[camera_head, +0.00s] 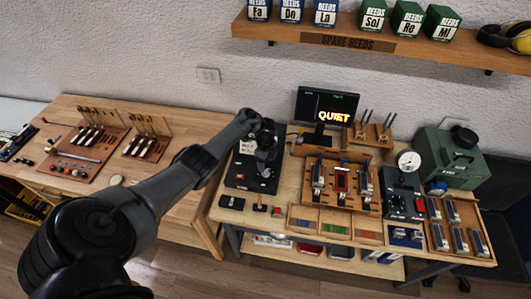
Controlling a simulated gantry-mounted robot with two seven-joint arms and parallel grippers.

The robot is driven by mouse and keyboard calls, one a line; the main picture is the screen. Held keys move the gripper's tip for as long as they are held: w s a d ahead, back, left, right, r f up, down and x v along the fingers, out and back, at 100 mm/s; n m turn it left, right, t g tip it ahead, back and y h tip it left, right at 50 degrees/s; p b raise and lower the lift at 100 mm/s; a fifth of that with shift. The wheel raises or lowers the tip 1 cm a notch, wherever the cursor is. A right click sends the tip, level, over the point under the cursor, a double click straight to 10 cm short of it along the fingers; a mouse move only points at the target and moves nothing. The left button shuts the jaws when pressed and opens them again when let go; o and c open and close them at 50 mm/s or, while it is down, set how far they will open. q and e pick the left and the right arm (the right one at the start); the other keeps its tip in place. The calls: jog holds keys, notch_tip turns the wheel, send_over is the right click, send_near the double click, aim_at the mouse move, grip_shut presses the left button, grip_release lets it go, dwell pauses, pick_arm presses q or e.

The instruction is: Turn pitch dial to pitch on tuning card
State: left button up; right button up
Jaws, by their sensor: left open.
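My left gripper (263,166) hangs over a black device (239,179) on the bench and points down at it. It is open and I see nothing held in it. A small pale card with dark print (248,146) stands on the device beside the gripper; its print is too small to read, so I cannot tell whether it is the tuning card. I cannot make out the pitch dial; the gripper covers part of the device. Whether the fingers touch anything is unclear. My right gripper is not in view.
A monitor (326,107) reading QUIET stands behind. To the right are a wooden reed fixture (340,183), a gauge device (403,182) and a green case (449,157). Small tools lie at the bench's front edge. A shelf (281,30) of reed boxes hangs above. A second bench stands left.

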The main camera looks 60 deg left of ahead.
aim_at(267, 171)
pick_arm(q)
notch_tip(267, 171, up, 5)
jog(key=shift+r+p, duration=0.15)
jog(key=shift+p, duration=0.45)
jog(key=shift+d, duration=0.1)
jog(key=s+d+n+t+y+p, duration=0.1)
jog(key=s+d+n+p, duration=0.15)
jog(key=d, duration=0.85)
jog(key=s+d+n+t+y+p, duration=0.1)
jog(key=s+d+y+p, duration=0.15)
jog(key=d, duration=0.75)
jog(key=s+d+r+n+t+h+p, duration=0.1)
jog(key=s+d+r+n+h+p, duration=0.2)
jog(key=s+d+r+n, duration=0.4)
jog(key=s+d+r, duration=0.7)
jog(key=s+r, duration=0.2)
jog(key=shift+s+r+t+h, duration=0.15)
jog(key=shift+t+h, duration=0.15)
jog(key=shift+h, duration=0.05)
